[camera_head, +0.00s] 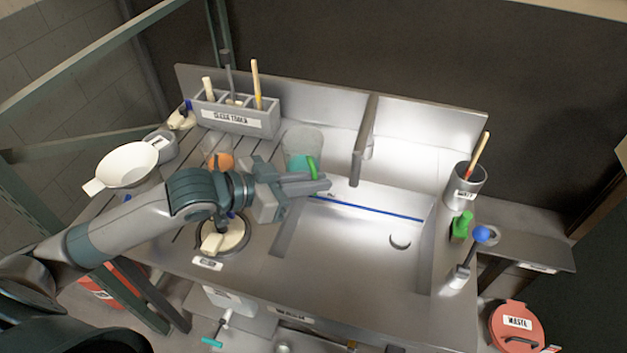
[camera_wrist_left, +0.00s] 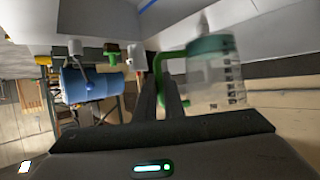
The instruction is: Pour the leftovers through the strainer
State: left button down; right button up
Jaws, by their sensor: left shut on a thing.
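A clear jug (camera_head: 301,145) with green in it and a green handle stands at the back of the counter, beside the sink. In the left wrist view the jug (camera_wrist_left: 216,78) shows a green rim and dark scale marks. My left gripper (camera_head: 322,184) is shut on the jug's green handle; the fingers partly hide it. A white shallow bowl (camera_head: 128,163) with a short handle, perhaps the strainer, sits at the far left; its mesh cannot be made out. A clear cup (camera_head: 218,153) with orange in it stands behind my left arm. My right gripper is out of view.
The steel sink (camera_head: 375,240) is open at right, with a tap (camera_head: 364,140) behind it. A grey tool holder (camera_head: 235,117) stands at the back left. A round opening (camera_head: 239,229) holds a pale block-like tool. A brush cup (camera_head: 465,187) and green bottle (camera_head: 461,225) stand right; a red waste bin (camera_head: 516,336) is below.

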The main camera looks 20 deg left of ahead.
aim_at(128, 166)
jog(key=k+j, duration=0.15)
jog(key=j, duration=0.25)
jog(key=k+j+u, duration=0.1)
jog(key=j, duration=0.25)
jog(key=k+j, duration=0.2)
jog(key=j, duration=0.2)
jog(key=k+j, duration=0.15)
jog(key=j, duration=0.25)
jog(key=u, duration=0.05)
